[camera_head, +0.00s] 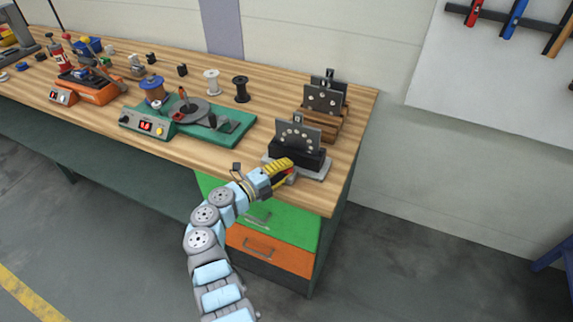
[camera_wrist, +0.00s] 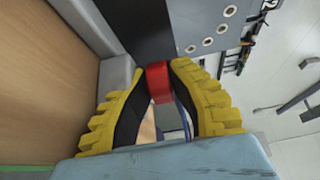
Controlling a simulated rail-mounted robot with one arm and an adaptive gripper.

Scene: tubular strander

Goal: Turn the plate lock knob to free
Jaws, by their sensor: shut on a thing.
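The red knob (camera_wrist: 158,82) sits between the fingertips of my gripper (camera_wrist: 154,68) in the wrist view. The yellow-padded fingers are shut on it from both sides. In the head view my gripper (camera_head: 288,168) reaches the front of the plate holder, where only a little red shows. The grey plate (camera_head: 298,136) with several holes stands upright in the black block (camera_head: 284,151), on a light grey base (camera_head: 316,172). The plate also shows in the wrist view (camera_wrist: 213,30). The knob's lock position cannot be told.
Another holed plate (camera_head: 322,98) stands in a wooden rack behind. A green fixture (camera_head: 228,122) with a grey disc and a control box lies to the left on the wooden bench. Drawers (camera_head: 265,250) are below.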

